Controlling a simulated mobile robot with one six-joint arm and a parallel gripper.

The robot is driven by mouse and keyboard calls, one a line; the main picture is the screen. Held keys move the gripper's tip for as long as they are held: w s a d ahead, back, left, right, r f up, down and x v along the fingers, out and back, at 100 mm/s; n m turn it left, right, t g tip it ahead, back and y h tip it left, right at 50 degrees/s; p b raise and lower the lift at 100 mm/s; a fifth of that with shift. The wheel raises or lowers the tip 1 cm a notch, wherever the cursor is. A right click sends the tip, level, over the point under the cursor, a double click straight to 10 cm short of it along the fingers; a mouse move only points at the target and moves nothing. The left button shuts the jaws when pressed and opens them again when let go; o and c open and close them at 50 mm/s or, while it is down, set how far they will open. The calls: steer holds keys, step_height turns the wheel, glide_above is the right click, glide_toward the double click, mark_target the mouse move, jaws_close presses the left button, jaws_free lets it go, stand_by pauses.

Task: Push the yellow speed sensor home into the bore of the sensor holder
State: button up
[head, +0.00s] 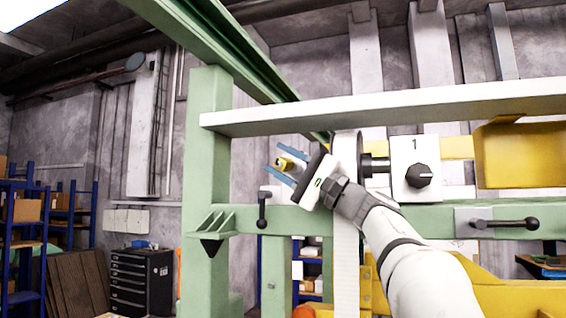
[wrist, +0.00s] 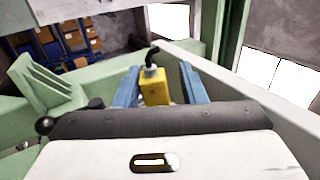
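The yellow speed sensor (head: 285,163) shows in the head view between the blue fingers of my gripper (head: 285,164). In the wrist view the sensor (wrist: 155,90) is a yellow block with a black bent cable end on top. It stands between the two blue fingers of my gripper (wrist: 160,85). The fingers look spread wider than the sensor, with a clear gap on its right side. On the left the finger looks close to it, and I cannot tell whether they touch. I cannot make out the sensor holder or its bore in either view.
A green frame post (head: 208,190) and a long pale beam (head: 380,108) run close around my gripper. A black-knobbed lever (head: 262,210) is below it.

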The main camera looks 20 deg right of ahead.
steer(key=shift+o, duration=0.9)
steer(key=shift+f, duration=0.1)
steer(key=shift+s+d+f, duration=0.1)
steer(key=shift+d+f, duration=0.05)
steer(key=shift+d, duration=0.05)
steer(key=b+v, duration=0.3)
steer(key=v, duration=0.4)
steer(key=shift+s, duration=0.1)
